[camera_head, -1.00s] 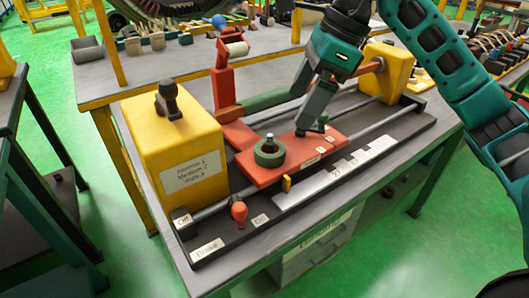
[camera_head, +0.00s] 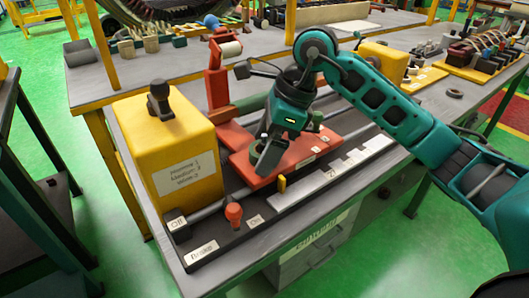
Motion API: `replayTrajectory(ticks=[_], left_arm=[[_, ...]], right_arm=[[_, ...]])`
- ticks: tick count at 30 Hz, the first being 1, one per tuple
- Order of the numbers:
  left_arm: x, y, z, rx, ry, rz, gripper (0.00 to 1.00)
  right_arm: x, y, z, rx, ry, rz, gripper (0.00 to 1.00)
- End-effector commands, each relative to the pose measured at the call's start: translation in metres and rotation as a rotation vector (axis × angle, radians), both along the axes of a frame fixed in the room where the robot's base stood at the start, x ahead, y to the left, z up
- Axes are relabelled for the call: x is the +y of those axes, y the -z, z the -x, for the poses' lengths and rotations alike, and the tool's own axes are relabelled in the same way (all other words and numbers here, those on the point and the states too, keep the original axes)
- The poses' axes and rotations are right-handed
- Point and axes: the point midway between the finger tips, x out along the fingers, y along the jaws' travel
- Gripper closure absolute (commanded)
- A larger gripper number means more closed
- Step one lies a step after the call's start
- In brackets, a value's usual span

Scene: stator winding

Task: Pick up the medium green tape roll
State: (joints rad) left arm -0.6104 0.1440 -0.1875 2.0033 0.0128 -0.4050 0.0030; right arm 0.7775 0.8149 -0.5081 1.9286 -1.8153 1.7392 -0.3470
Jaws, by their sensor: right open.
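The green tape roll (camera_head: 254,150) lies on the red plate of the winding machine. It is mostly hidden behind my right gripper; only a bit of its left edge shows. My right gripper (camera_head: 263,162) points down over the roll, with its fingers open. The view does not show clearly whether the fingers touch the roll. The red plate (camera_head: 299,152) shows to the right of the gripper. My left gripper is not in view.
A yellow box (camera_head: 168,135) with a label and black knob stands left of the plate. A red upright arm (camera_head: 216,85) rises behind it. An orange-red knob (camera_head: 233,213) is in front. A second yellow box (camera_head: 382,62) stands behind my right arm.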

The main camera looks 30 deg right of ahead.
Motion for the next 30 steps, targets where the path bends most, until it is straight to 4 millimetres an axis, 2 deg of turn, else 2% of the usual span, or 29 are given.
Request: replayTrajectory(ticks=[3,22,30], left_arm=[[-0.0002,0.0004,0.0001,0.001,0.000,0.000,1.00],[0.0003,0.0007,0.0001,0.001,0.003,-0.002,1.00],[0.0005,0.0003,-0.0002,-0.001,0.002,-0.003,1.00]], right_arm=[[0.0001,-0.0004,0.0000,0.000,0.000,0.000,0.09],[-0.0001,-0.0007,0.0000,0.000,0.000,-0.001,0.69],[-0.0001,-0.0025,-0.0002,-0.001,0.000,0.000,0.69]])
